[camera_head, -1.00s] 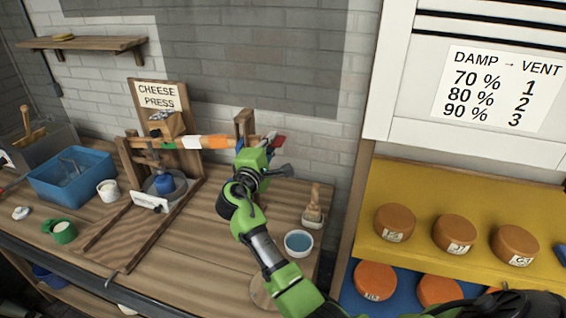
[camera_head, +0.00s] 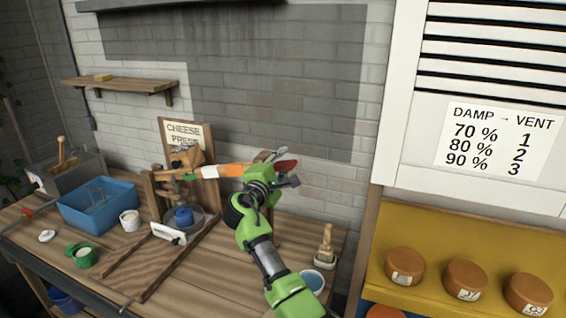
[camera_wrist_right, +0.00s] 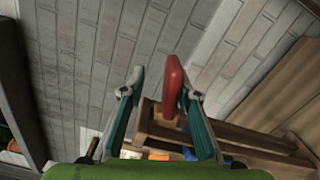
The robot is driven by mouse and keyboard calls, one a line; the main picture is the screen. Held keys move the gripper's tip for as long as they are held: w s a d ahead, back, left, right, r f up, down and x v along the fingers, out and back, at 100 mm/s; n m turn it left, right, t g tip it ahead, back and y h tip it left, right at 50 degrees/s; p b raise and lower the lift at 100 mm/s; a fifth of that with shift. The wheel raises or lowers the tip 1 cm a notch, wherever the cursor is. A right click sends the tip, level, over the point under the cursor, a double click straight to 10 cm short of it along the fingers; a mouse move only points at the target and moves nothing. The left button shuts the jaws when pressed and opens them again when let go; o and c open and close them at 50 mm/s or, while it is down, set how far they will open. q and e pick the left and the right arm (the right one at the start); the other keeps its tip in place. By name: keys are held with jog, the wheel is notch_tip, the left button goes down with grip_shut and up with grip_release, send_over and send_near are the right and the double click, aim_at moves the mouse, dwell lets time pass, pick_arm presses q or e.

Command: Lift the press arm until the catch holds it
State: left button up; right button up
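The wooden cheese press (camera_head: 160,196) stands on the bench. Its press arm (camera_head: 225,171), banded green, white and orange, runs roughly level, rising slightly to the right, to a red handle (camera_head: 286,165). My right gripper (camera_head: 280,166) is at that handle end. In the right wrist view the red handle (camera_wrist_right: 172,85) stands between the two fingers of my right gripper (camera_wrist_right: 160,88), close to the right finger, with a gap to the left one. The press's right post is mostly hidden behind my gripper, and I cannot make out the catch. My left gripper is out of view.
A brush (camera_head: 326,246) and a blue-filled bowl (camera_head: 313,281) stand right. Cheeses (camera_head: 466,280) sit on a yellow shelf (camera_head: 440,222).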

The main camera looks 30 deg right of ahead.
jog(key=shift+a+r, duration=0.1)
jog(key=shift+s+a, duration=0.25)
jog(key=shift+a, duration=0.05)
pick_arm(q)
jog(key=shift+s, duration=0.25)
pick_arm(e)
jog(key=v, duration=1.1)
jog(key=shift+s, duration=0.1)
